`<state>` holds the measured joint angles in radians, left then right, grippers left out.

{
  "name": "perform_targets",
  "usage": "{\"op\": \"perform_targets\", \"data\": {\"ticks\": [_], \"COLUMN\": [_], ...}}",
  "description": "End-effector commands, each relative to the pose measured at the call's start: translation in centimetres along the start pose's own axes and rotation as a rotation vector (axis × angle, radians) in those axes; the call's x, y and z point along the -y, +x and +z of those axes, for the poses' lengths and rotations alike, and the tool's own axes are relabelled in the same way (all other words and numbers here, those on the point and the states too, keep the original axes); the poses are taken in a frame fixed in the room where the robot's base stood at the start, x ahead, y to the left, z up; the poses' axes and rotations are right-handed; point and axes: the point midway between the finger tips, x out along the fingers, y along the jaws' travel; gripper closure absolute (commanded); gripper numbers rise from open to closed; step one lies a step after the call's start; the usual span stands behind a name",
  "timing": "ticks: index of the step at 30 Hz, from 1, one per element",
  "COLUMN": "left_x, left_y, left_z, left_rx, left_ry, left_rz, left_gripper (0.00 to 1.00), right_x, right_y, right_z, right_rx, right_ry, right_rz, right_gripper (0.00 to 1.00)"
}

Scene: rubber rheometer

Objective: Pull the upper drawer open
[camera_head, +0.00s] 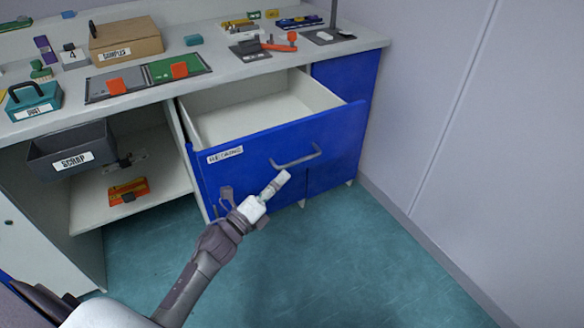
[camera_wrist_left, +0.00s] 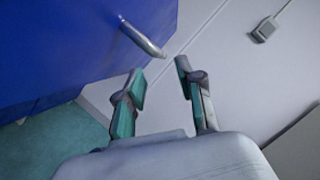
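The upper drawer (camera_head: 273,148) has a blue front with a "RETAINS" label and stands pulled out; its pale inside (camera_head: 255,108) shows and looks empty. Its grey bar handle (camera_head: 296,160) is on the front. The handle also shows in the left wrist view (camera_wrist_left: 142,40), ahead of the fingers. My left gripper (camera_head: 279,182) is just below and in front of the handle, apart from it. In the left wrist view my left gripper (camera_wrist_left: 160,78) has its two fingers spread with nothing between them. My right gripper is not in view.
The counter (camera_head: 225,70) above carries a cardboard box (camera_head: 125,40), a teal case (camera_head: 34,101) and small tools. A grey scrap bin (camera_head: 72,150) hangs at the left above an open shelf. A wall (camera_head: 455,110) stands close at the right. The teal floor (camera_head: 330,260) in front is clear.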

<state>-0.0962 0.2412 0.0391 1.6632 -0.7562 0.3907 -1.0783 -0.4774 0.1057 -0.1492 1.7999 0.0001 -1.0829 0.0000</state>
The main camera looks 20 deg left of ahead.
Motion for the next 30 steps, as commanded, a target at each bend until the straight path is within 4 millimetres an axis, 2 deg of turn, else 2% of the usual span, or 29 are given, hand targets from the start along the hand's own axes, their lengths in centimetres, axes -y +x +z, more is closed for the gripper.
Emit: {"op": "perform_targets", "data": {"ticks": [3, 9, 26, 30], "left_x": [0.0, 0.0, -0.1, -1.9], "left_y": [-2.2, -4.0, -4.1, -4.8], "left_z": [0.0, 0.0, 0.0, -0.3], "left_rx": [0.000, 0.001, 0.002, 0.050], "left_ry": [-0.001, -0.001, -0.006, -0.142], "left_rz": [0.002, 0.000, 0.003, 0.092], "left_gripper": [0.63, 0.63, 0.63, 0.63], "right_x": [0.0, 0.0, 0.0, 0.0], "right_y": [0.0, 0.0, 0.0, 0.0], "right_z": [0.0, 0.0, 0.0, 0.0], "right_rx": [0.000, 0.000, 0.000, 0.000], "right_ry": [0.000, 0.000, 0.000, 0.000], "right_rz": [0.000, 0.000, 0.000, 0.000], "right_gripper": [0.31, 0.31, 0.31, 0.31]}}
